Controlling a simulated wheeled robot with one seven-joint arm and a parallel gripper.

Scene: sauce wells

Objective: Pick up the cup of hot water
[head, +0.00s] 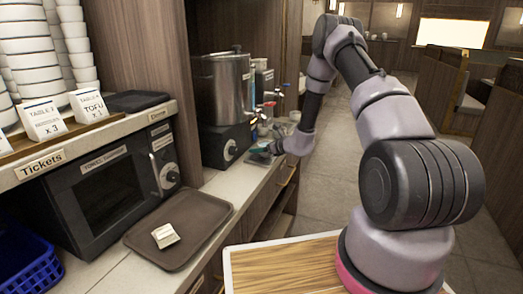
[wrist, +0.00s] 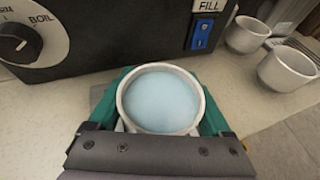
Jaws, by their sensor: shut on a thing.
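The cup of hot water (wrist: 161,97) is a round white cup filled with pale blue liquid, upright in the middle of the wrist view. My gripper (wrist: 162,112) has its teal fingers on both sides of the cup and is shut on it. In the head view my gripper (head: 262,151) is low at the counter beside the boiler. The held cup is hard to make out there. I cannot tell whether its base touches the counter.
The boiler (head: 223,88) stands just behind the cup, with a BOIL dial (wrist: 17,43) and a blue FILL switch (wrist: 203,34). Two white cups (wrist: 247,34) (wrist: 287,69) stand to the right. A brown tray (head: 208,205) with a small card (head: 165,236) lies nearer on the counter.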

